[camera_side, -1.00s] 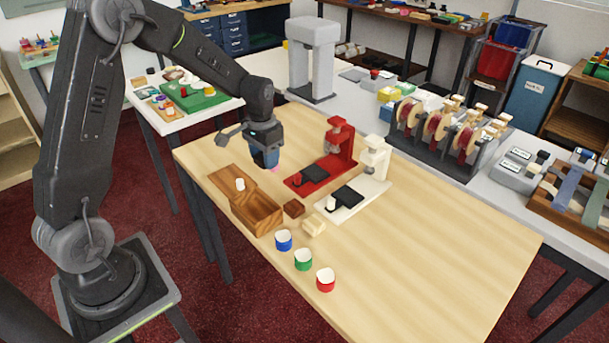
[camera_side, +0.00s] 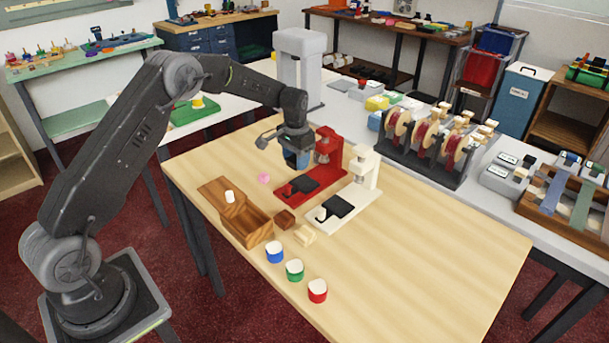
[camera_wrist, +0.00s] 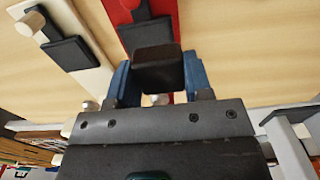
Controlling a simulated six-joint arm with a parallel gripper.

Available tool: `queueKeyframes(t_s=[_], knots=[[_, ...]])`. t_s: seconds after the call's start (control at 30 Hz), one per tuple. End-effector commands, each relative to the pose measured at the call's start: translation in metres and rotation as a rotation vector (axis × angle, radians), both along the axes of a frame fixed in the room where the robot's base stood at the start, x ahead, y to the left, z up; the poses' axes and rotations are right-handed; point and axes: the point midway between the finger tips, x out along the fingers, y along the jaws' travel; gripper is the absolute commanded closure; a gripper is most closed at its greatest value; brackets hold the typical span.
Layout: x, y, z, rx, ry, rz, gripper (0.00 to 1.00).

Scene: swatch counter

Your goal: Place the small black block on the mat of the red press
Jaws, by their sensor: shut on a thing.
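My gripper (camera_side: 296,163) hangs pointing down over the red press (camera_side: 328,168), close to its column. In the wrist view its blue fingers (camera_wrist: 158,80) are shut on a small black block (camera_wrist: 158,66). The block is hidden or too small to make out in the side view. The red press has a dark mat (camera_side: 304,184) on its base. In the wrist view the mat (camera_wrist: 145,33) shows just beyond the block, partly covered by it. The block appears held above the base; I cannot tell the exact gap.
A white press (camera_side: 360,190) with a dark mat stands close beside. A wooden box (camera_side: 246,229), brown block (camera_side: 285,219), pale block (camera_side: 305,235), pink piece (camera_side: 264,178) and blue (camera_side: 274,252), green (camera_side: 294,270) and red (camera_side: 317,291) cups are nearby. The table's right part is clear.

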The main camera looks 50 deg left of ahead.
Motion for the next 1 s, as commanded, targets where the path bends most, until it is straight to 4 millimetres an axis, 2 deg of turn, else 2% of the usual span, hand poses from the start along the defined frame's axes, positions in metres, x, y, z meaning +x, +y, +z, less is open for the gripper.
queueKeyframes(t_s=[0.1, 0.2, 0.37, 0.6, 0.97, 1.0], knots=[[0.010, -0.013, -0.011, 0.000, 0.001, -0.002, 0.77], [0.014, -0.018, -0.014, 0.000, -0.001, 0.001, 0.77], [0.014, -0.019, -0.025, 0.000, 0.002, 0.002, 0.77], [0.014, -0.019, -0.054, 0.000, 0.001, 0.001, 0.77], [0.015, -0.018, -0.058, 0.000, -0.001, 0.001, 0.77], [0.015, -0.018, -0.057, 0.000, -0.001, 0.001, 0.50]])
